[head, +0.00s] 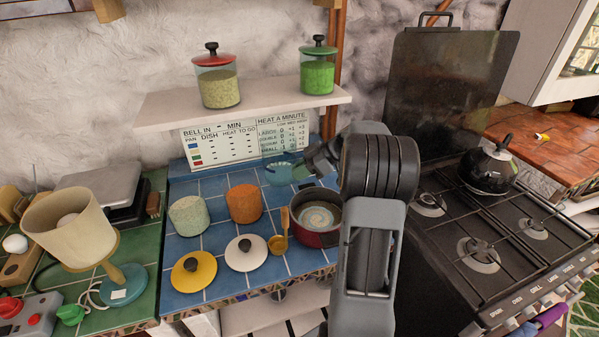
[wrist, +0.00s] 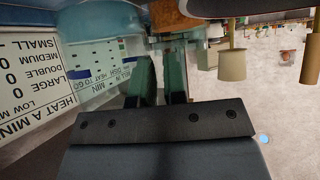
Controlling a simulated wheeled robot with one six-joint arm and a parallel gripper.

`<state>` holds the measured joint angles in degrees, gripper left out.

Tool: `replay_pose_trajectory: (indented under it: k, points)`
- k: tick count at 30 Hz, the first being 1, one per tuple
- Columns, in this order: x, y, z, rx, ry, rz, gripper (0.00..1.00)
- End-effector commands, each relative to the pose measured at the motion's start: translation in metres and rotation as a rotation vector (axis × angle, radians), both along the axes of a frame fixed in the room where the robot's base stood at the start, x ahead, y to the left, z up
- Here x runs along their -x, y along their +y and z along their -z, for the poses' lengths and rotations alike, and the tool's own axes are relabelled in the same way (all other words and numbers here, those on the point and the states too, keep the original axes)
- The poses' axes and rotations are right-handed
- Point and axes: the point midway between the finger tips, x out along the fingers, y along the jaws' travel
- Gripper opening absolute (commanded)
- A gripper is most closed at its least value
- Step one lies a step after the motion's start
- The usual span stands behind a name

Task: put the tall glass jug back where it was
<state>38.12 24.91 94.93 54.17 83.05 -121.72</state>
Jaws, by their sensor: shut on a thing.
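A teal-tinted clear glass vessel, which I take to be the tall glass jug (head: 284,171), is above the back of the blue tiled counter, in front of the chart. My gripper (head: 312,160) is at its right side, shut on it, partly hidden behind my own arm. In the wrist view the pale blue glass (wrist: 92,28) fills the upper left, beyond the gripper's two dark green fingers (wrist: 162,80). The jug's full height and its base cannot be made out. I cannot tell if it touches the counter.
A red pan (head: 328,238) stands just below the jug, beside a brass ladle (head: 278,243). Open jars of pale grains (head: 189,217) and orange grains (head: 245,204) stand left. Yellow (head: 193,277) and white (head: 246,257) lids lie in front. A shelf (head: 270,107) with two jars overhangs.

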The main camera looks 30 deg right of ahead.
Motion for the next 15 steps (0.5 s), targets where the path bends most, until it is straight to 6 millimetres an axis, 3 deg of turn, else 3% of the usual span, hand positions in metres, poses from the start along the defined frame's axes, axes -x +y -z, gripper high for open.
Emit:
replay_pose_trajectory:
  k: [4, 5, 6, 12, 15]
  points:
    - [-0.0003, 0.0000, -0.0010, 0.001, -0.004, 0.000, 0.00]
    - [0.0000, 0.0000, 0.0002, 0.000, 0.000, 0.000, 0.15]
    - [0.0000, 0.0000, 0.0002, 0.000, 0.000, 0.000, 0.19]
    - [-0.0001, -0.0001, 0.0002, 0.000, -0.001, 0.001, 0.37]
    - [-0.0002, -0.0001, 0.0002, 0.000, -0.001, 0.001, 0.37]
